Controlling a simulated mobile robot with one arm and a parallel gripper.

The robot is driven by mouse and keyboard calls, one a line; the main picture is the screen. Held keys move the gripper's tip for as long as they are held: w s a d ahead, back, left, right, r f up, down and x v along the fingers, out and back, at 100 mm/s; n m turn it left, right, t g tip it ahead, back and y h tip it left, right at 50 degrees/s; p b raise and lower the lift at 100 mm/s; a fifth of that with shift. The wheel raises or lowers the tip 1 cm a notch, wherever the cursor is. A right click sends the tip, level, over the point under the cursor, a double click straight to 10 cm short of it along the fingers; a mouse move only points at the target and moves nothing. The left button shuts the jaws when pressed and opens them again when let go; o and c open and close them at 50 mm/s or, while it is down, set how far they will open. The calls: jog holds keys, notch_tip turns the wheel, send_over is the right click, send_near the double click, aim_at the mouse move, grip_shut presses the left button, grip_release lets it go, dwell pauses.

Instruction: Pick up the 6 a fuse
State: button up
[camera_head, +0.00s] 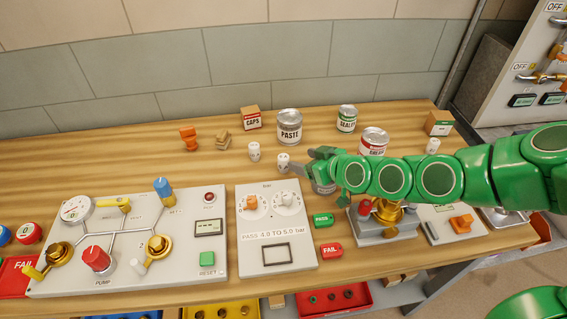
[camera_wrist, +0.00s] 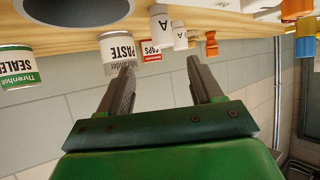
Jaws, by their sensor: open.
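Small white cylindrical fuses stand on the wooden bench: one (camera_head: 254,151) left of the paste can, one (camera_head: 283,162) just in front of it, and one (camera_head: 433,146) at the right. Their ratings are too small to read, so I cannot tell which is 6 A. In the wrist view, which is upside down, two white fuses show, a nearer one (camera_wrist: 160,25) and a farther one (camera_wrist: 180,38), each with an "A" visible. My gripper (camera_head: 314,158) is open and empty, just right of the middle fuse. Its two fingers (camera_wrist: 161,68) show apart in the wrist view.
The paste can (camera_head: 289,128), caps box (camera_head: 251,118), sealer can (camera_head: 347,119) and another can (camera_head: 373,142) stand behind or beside my gripper. A test panel (camera_head: 275,227) and a valve panel (camera_head: 130,242) lie in front. The bench's back left is clear.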

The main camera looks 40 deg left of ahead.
aim_at(284, 157)
jog(key=shift+x, duration=1.1)
jog(key=x, duration=0.3)
jog(key=shift+s+a+f, duration=0.1)
jog(key=shift+s+f, duration=0.1)
jog(key=shift+s, duration=0.15)
jog(key=shift+x, duration=0.8)
jog(key=shift+r, duration=0.1)
jog(key=c, duration=1.2)
jog(key=shift+o, duration=0.2)
